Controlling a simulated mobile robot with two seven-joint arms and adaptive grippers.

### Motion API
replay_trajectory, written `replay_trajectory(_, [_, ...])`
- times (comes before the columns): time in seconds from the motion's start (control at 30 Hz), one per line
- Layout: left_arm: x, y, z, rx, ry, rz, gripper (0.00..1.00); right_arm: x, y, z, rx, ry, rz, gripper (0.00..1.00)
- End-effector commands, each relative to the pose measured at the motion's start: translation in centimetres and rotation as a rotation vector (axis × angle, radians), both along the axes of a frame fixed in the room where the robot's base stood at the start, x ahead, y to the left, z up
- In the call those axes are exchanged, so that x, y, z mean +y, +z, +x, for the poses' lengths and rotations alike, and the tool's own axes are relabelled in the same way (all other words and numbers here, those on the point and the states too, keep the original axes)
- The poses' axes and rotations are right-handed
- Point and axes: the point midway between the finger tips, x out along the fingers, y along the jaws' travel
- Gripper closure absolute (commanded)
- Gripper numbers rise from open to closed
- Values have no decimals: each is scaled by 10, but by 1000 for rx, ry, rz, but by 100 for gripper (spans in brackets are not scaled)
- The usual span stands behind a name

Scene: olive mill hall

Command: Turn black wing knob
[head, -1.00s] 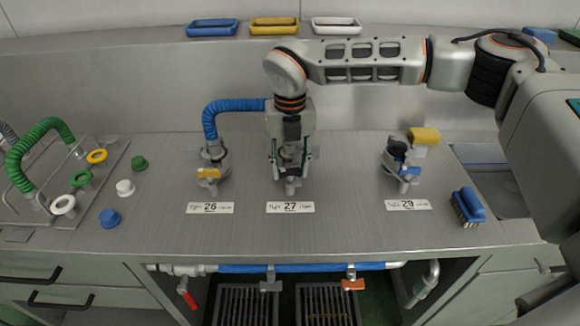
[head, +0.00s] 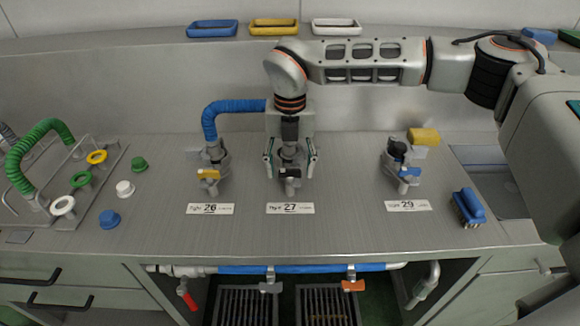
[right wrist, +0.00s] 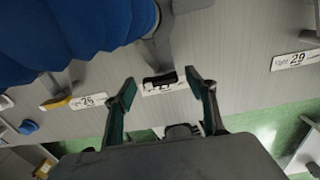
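The black wing knob (head: 290,172) sits on the metal valve above label 27 (head: 290,208). In the right wrist view, the knob (right wrist: 161,78) lies crosswise just beyond and between the fingertips. My right gripper (head: 290,163) points down over this valve with its fingers spread on either side. In the right wrist view, the gripper (right wrist: 160,80) is open, with gaps between both teal-padded fingers and the knob. The gripper and wrist hide the valve's upper part in the head view. My left gripper is not in view.
A yellow-winged valve (head: 208,174) with a blue hose (head: 210,118) stands left at label 26. A blue-winged valve (head: 406,172) stands right at label 29. A blue brush (head: 468,206) lies further right. The counter in front of the labels is clear.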

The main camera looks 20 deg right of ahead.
Motion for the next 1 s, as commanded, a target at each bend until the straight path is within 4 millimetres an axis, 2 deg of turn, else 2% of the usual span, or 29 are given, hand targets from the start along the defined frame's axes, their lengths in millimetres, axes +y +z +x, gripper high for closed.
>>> replay_trajectory(0.23, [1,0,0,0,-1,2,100,0,0,0,1,2,-1,44])
replay_trajectory(0.37, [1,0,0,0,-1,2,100,0,9,0,0,1,0,44])
replay_trajectory(0.8, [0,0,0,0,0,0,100,0,91,0,-3,1,0,44])
replay_trajectory(1.0, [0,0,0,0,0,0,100,0,114,0,0,1,0,44])
